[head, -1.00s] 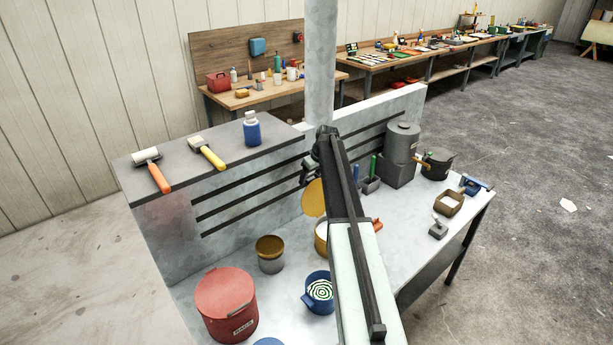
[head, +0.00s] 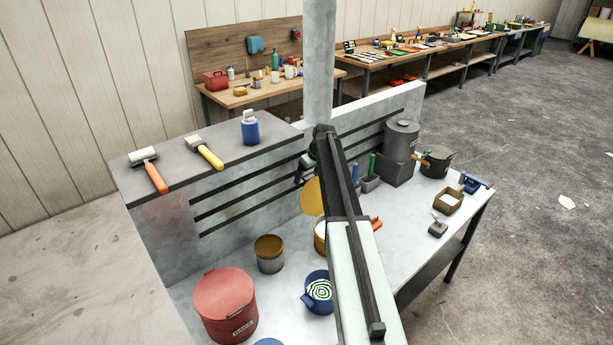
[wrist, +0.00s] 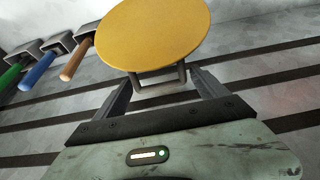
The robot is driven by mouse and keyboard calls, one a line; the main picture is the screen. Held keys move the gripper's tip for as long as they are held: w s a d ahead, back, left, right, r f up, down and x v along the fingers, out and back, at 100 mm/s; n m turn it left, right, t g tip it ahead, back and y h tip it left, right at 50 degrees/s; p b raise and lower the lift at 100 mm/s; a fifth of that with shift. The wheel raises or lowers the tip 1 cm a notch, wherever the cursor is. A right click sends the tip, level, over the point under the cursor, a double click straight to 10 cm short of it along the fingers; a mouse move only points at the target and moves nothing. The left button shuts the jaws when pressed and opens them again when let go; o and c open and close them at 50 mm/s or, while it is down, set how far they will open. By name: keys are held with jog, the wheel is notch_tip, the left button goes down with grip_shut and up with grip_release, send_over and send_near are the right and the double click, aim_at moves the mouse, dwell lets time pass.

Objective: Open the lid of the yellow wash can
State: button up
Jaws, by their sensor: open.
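The yellow wash can (head: 319,238) stands on the bench, mostly hidden behind my arm. Its round yellow lid (head: 311,198) is raised and tilted up at the can's back edge. In the wrist view the lid (wrist: 153,35) fills the top middle, with a grey bar handle (wrist: 160,82) at its near edge. My gripper (wrist: 160,90) is open, with its two fingers apart on either side of the handle. I cannot tell whether either finger touches it. In the head view the gripper is small and dark beside the lid.
A slotted back panel (head: 250,190) rises behind.

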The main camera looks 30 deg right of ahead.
jog(key=p+v, duration=0.7)
jog(key=shift+r, duration=0.35)
jog(key=shift+s+d, duration=0.1)
jog(key=shift+s, duration=0.05)
